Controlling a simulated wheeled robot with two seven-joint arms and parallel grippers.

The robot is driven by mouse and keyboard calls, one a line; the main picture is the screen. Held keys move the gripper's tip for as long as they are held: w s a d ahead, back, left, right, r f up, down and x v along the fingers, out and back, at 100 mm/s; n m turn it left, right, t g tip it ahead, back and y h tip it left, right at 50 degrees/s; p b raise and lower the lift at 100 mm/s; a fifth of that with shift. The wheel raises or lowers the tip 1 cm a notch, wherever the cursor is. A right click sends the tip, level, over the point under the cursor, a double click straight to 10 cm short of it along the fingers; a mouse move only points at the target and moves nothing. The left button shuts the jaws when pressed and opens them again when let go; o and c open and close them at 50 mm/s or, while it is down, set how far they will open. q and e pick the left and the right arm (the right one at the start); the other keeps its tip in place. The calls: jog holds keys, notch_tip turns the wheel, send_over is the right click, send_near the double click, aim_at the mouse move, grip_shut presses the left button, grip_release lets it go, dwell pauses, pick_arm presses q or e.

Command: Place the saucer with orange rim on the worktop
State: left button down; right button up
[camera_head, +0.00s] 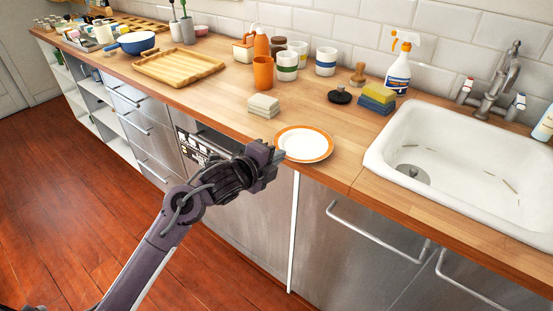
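The white saucer with an orange rim (304,142) is at the front edge of the wooden worktop (235,103), left of the sink. It looks level; whether it rests fully on the wood or is slightly raised is unclear. My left gripper (278,156) is at the saucer's near left rim, just in front of the worktop edge. Its fingertips meet or overlap the rim in the picture. The gripper's own body hides the gap between the fingers, so I cannot tell whether they are closed on the rim. My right gripper is out of view.
A stack of pale sponges or cloths (263,105) lies behind the saucer. An orange cup (263,73), striped mugs (287,66), a black stopper (340,96), sponges (377,97) and a spray bottle (399,70) stand farther back. The white sink (462,160) is right; a wooden tray (178,67) is left.

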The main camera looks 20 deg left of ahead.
pick_arm(q)
jog(key=c, duration=2.1)
grip_release()
jog(key=shift+f, duration=0.15)
jog(key=o, duration=0.4)
jog(key=v, duration=1.2)
